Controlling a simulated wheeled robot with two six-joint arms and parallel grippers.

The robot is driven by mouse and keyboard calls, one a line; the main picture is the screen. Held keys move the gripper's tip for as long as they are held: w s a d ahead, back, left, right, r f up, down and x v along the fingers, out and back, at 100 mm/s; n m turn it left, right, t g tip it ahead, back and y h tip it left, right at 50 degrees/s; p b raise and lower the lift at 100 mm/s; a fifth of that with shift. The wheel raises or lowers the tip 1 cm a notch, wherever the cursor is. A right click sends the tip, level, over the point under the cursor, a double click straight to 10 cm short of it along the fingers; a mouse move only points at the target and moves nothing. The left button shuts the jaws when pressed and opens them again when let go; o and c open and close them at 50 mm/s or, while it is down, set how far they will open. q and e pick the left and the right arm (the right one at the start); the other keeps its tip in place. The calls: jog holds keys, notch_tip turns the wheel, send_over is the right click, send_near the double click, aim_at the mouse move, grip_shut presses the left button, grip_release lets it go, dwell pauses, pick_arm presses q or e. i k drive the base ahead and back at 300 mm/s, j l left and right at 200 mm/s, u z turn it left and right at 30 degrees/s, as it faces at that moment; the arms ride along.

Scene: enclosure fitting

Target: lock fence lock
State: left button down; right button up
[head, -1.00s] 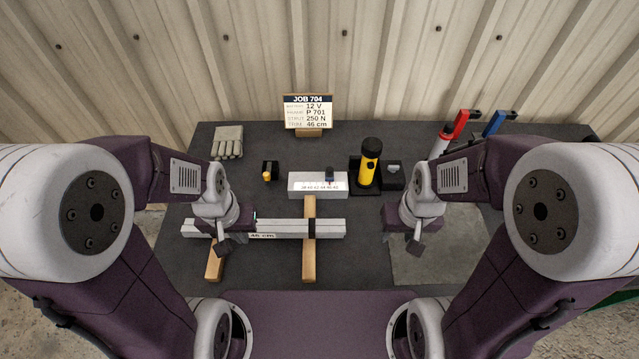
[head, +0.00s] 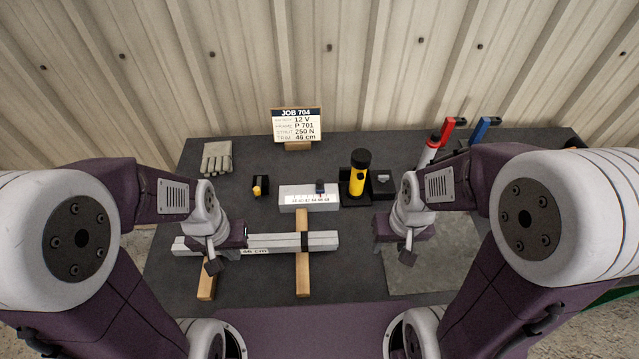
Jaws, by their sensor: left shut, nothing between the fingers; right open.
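The fence looks to be the white block (head: 291,191) with a number scale on its front, at the middle of the bench in the head view. A small dark lock piece (head: 320,187) sits on its top near the right end, with a red mark below it. I cannot tell whether it is locked. My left gripper (head: 212,266) is shut and empty, in front of the left part of a long pale bar, well left of the fence. My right gripper (head: 406,258) is open and empty, to the right of the bar and apart from the fence.
The pale bar (head: 285,243) lies across two wooden strips (head: 303,275). A yellow-black torch (head: 357,178) stands just right of the fence. A grey mat (head: 440,265) lies right.

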aim_at(257, 190)
jog(key=j+z, duration=0.2)
jog(key=z, duration=0.15)
jog(key=k+j+z, duration=0.1)
jog(key=j+z, duration=0.35)
jog(key=z, duration=0.25)
jog(key=k+l, duration=0.05)
